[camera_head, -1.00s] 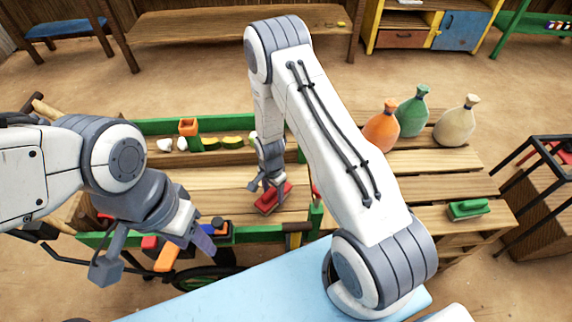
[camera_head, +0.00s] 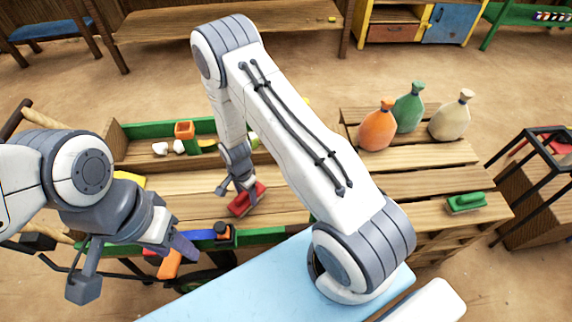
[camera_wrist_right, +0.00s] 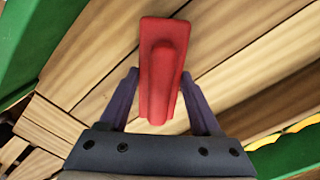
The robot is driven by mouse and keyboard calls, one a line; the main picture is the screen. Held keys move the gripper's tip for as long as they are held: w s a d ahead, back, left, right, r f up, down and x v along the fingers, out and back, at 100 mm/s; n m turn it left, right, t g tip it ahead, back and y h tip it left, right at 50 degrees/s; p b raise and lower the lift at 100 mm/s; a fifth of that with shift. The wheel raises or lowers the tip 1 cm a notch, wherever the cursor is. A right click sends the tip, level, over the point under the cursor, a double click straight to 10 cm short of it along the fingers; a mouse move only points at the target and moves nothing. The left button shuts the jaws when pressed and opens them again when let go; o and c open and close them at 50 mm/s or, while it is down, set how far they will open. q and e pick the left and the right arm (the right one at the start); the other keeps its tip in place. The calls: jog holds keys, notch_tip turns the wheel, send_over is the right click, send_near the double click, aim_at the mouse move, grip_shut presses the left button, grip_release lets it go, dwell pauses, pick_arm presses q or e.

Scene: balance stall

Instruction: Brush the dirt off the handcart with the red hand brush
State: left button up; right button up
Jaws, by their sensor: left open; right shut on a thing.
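The red hand brush (camera_head: 246,200) is held by my right gripper (camera_head: 238,188) low over the handcart's plank bed (camera_head: 185,186). In the right wrist view the brush (camera_wrist_right: 163,55) sits between the two fingers of that gripper (camera_wrist_right: 160,105), pointing away from the palm over the boards. I cannot tell whether it touches the planks. The cart has green side boards. I cannot make out dirt on the visible planks; my arms hide part of the bed. My left gripper (camera_head: 135,266) is open and empty, in front of the cart's near side.
An orange box (camera_head: 184,131) and small white pieces lie along the cart's far side. A slatted wooden stand (camera_head: 425,152) on the right carries orange, green and cream bottles and a green brush (camera_head: 466,202). A light-blue surface (camera_head: 270,285) is in front.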

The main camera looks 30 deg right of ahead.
notch_tip(320, 180, up, 2)
jog(key=shift+s+r, duration=0.1)
jog(key=shift+r+p, duration=2.4)
jog(key=shift+r, duration=0.25)
pick_arm(q)
notch_tip(320, 180, up, 6)
jog(key=shift+f, duration=0.15)
pick_arm(e)
jog(key=shift+d, duration=0.1)
